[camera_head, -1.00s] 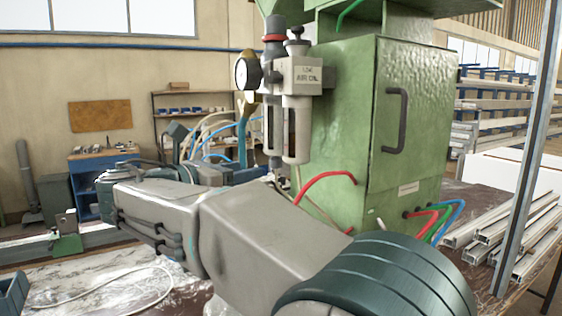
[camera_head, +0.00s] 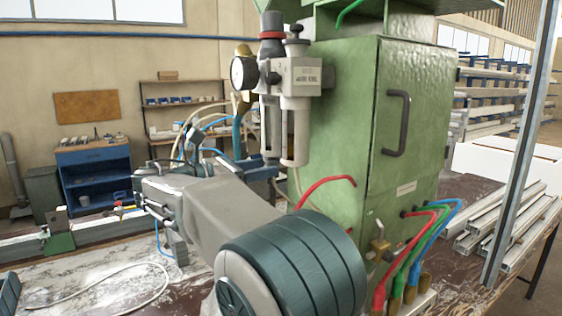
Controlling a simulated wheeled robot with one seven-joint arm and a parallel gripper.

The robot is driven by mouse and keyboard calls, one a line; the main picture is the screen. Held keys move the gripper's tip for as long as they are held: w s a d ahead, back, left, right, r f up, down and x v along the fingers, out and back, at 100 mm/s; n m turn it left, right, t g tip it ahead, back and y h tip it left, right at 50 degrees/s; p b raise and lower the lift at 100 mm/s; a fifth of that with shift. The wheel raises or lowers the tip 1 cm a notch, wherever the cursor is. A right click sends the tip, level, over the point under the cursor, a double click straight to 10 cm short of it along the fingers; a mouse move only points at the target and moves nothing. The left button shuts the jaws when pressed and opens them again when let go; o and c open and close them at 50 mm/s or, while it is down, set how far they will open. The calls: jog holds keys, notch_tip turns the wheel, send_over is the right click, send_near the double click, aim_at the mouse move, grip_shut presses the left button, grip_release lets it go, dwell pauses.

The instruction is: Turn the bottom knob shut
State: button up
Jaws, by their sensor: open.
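The air unit is fixed to the left side of the green cabinet (camera_head: 340,130). It has a red-ringed regulator top (camera_head: 272,38), a round gauge (camera_head: 243,73) and two grey bowls, the left (camera_head: 270,130) and the right (camera_head: 295,135). The lower end of the left bowl is just above my arm, and no bottom knob can be clearly made out there. A small brass fitting (camera_head: 379,246) is low on the cabinet front. My arm crosses the lower middle of the view and reaches left and away. My gripper's fingers cannot be made out behind it.
Red, green and blue hoses (camera_head: 425,240) drop to brass fittings at the cabinet foot. A metal upright (camera_head: 523,150) and stacked profiles (camera_head: 500,225) are at the right. A white cable (camera_head: 120,290) lies on the dusty bench at the left.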

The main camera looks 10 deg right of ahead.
jog(key=shift+p+x, duration=0.4)
jog(key=shift+x, duration=2.3)
jog(key=c, duration=1)
